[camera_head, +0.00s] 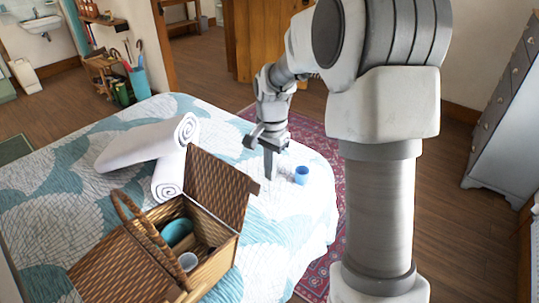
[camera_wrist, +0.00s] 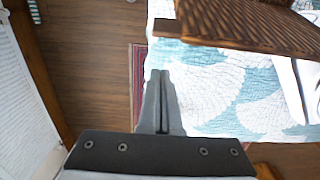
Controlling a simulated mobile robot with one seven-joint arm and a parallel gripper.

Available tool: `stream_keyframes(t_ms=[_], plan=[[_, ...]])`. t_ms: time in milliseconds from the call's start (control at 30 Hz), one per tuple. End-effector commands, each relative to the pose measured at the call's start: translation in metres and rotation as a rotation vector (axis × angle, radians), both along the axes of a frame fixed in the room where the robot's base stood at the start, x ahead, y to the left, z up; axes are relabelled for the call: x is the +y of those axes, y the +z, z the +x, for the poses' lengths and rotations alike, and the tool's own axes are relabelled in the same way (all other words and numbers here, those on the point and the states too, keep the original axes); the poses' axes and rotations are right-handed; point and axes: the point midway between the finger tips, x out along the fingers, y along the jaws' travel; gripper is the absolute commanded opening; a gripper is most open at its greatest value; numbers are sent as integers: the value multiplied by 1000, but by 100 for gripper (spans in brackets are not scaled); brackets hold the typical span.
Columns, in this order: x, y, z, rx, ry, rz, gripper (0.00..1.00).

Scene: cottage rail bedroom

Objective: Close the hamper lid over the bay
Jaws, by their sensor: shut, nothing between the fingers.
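A wicker hamper (camera_head: 214,262) stands on the bed, with a curved carry handle (camera_head: 140,225) over its middle. Its far lid (camera_head: 222,184) stands raised, leaving the bay below open; the near lid (camera_head: 118,268) lies flat. In the wrist view the shut fingers (camera_wrist: 160,75) show below the lid's edge (camera_wrist: 235,42).
Rolled white towels (camera_head: 150,145) lie behind the hamper. A patterned quilt (camera_head: 60,200) covers the bed. A grey dresser (camera_head: 505,115) stands at the right.

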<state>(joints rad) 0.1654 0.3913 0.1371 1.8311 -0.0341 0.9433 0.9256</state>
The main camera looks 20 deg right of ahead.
Motion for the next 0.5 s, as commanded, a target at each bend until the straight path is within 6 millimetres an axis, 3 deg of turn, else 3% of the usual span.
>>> stream_keyframes(t_ms=[67,300,500], plan=[[3,-13,-2,2,2,1,0],[27,2,-19,-1,3,1,0],[31,4,-23,-1,1,1,0]])
